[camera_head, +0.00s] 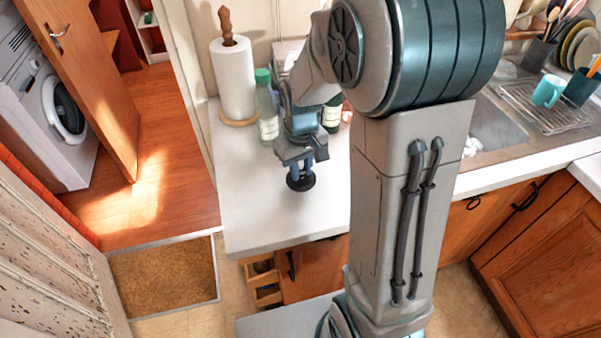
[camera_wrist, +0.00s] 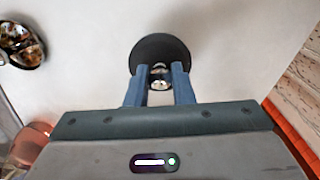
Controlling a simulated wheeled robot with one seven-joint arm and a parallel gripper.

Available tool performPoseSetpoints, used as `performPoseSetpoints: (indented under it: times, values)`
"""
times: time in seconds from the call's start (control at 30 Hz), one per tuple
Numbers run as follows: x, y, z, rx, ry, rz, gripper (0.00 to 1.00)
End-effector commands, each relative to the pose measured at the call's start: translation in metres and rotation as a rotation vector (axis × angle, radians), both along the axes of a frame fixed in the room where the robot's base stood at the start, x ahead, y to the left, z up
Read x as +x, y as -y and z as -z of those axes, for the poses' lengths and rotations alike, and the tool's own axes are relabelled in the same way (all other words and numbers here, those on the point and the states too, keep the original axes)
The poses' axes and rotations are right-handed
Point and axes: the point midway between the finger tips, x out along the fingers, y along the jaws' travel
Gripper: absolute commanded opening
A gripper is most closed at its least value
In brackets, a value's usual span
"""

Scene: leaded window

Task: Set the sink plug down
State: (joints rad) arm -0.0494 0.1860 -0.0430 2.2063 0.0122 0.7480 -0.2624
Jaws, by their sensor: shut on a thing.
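The sink plug is a round black disc (camera_head: 300,183) with a small metal piece at its middle. It is below my gripper (camera_head: 301,172) over the white counter (camera_head: 250,215). In the wrist view the plug (camera_wrist: 160,52) lies at the fingertips, and my gripper (camera_wrist: 160,80) is shut on its metal middle piece between two blue fingers. The fingers point down. I cannot tell whether the plug touches the counter or is slightly above it.
A paper towel roll (camera_head: 234,80) and a green-capped bottle (camera_head: 266,108) stand at the back of the counter, close behind my gripper. A sink (camera_head: 492,130) and dish rack (camera_head: 550,112) are to the right. The counter's front left is clear.

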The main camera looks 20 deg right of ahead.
Motion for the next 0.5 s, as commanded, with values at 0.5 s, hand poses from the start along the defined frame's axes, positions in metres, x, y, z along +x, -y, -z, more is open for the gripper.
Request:
performPoseSetpoints:
  times: [0.5]
  values:
    - [0.000,0.000,0.029,0.000,-0.001,-0.001,0.00]
